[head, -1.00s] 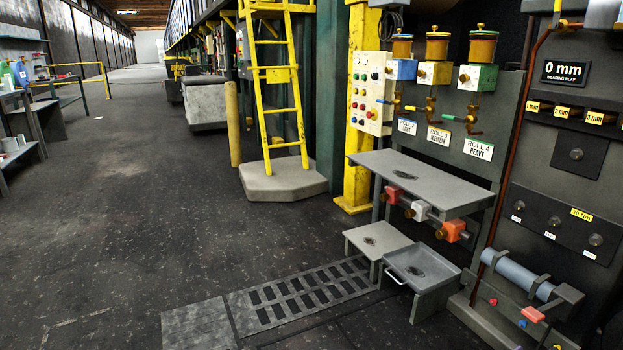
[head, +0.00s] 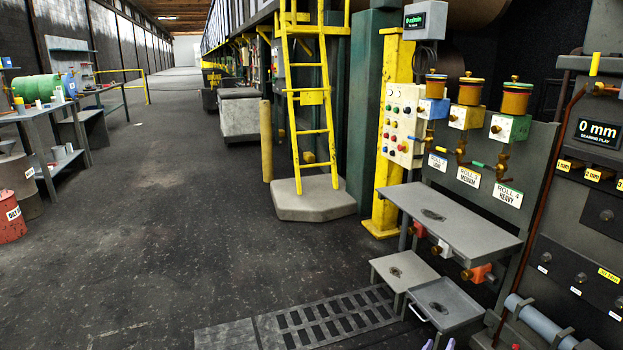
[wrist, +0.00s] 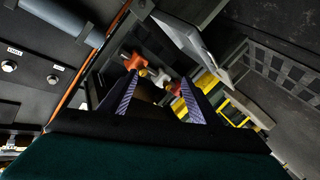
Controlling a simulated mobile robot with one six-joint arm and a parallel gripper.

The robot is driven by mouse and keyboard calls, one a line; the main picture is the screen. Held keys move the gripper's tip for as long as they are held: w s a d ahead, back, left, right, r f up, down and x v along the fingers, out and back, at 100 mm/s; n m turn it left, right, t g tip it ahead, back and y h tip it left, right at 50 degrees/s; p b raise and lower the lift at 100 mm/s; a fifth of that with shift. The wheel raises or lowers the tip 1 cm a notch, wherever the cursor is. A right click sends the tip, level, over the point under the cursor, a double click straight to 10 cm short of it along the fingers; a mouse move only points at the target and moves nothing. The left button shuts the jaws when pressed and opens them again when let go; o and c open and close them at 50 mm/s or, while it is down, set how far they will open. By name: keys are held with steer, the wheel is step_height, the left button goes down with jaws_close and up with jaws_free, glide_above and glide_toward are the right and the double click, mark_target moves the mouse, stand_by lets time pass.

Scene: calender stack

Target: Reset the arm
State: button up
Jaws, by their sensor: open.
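My gripper (wrist: 160,92) is open in the wrist view, with its two purple-striped fingers apart and nothing visibly held between them. Its fingertips (head: 438,344) just show at the bottom edge of the head view, below the low metal tray (head: 446,303). The rest of my arm is out of the head view. In the wrist view, the orange valve block (wrist: 131,59) and the white one (wrist: 157,74) lie beyond the fingers, apart from them.
A grey shelf (head: 455,222) stands out from the panel with three labelled oil cups. A panel with the bearing play display (head: 598,133) is at right. A floor grating (head: 325,318) lies in front. The aisle floor (head: 180,220) is clear; a red drum (head: 11,219) stands at far left.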

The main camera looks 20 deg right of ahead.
steer(key=w+a+r+n+t+y+p, duration=0.2)
steer(key=w+a+n+y+p, duration=0.25)
steer(key=a, duration=0.95)
steer(key=w+a+n+g+y+p, duration=0.2)
steer(key=a+y+p, duration=0.5)
steer(key=a, duration=1.5)
steer(key=s+a+n+g+y+p, duration=0.25)
steer(key=s+a+g+p, duration=0.5)
steer(key=s+a, duration=0.95)
steer(key=s+r+m+g, duration=0.2)
steer(key=s+g, duration=0.1)
steer(key=s, duration=0.7)
steer(key=s+d+r+m+g, duration=0.1)
steer(key=s+g, duration=0.3)
steer(key=s, duration=0.6)
steer(key=shift+s+r+m, duration=0.15)
steer(key=shift+r+m, duration=0.45)
steer(key=shift+m, duration=0.2)
steer(key=shift+d+g, duration=0.1)
steer(key=shift+g, duration=0.15)
